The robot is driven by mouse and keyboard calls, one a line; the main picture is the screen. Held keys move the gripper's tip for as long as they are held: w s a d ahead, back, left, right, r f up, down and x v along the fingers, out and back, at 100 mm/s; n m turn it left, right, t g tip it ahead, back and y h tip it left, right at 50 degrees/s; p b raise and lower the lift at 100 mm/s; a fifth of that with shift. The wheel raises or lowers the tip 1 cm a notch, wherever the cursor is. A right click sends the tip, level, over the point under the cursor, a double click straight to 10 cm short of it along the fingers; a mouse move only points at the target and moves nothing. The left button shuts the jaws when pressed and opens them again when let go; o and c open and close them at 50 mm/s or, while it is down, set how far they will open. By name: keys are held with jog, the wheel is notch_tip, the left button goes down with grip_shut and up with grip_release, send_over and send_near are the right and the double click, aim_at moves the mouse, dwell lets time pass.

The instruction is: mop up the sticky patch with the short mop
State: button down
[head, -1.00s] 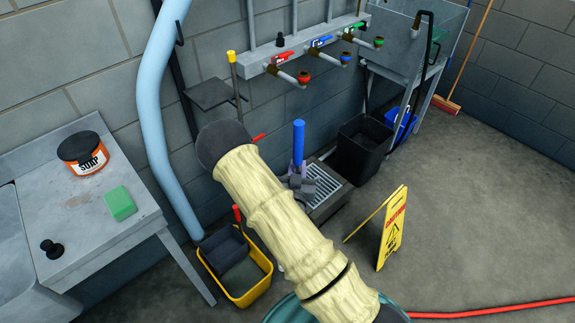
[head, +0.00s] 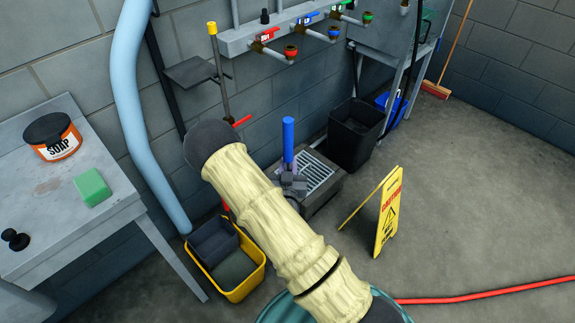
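The short mop shows as an upright blue handle (head: 288,140) in the middle of the head view. My gripper (head: 291,184) is a small grey shape at the lower part of this handle, beside a pale purple piece. It appears closed around the mop, though its fingers are small and partly covered by my cream-sleeved arm. The mop's head is hidden behind my arm. I cannot make out a sticky patch on the visible floor.
A floor drain grate (head: 322,174) and black bin (head: 355,134) stand along the wall. A yellow caution sign (head: 389,213) and red hose (head: 480,297) are right. Open floor lies farther right.

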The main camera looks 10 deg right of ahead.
notch_tip(320, 180, down, 13)
jog(key=b, duration=1.2)
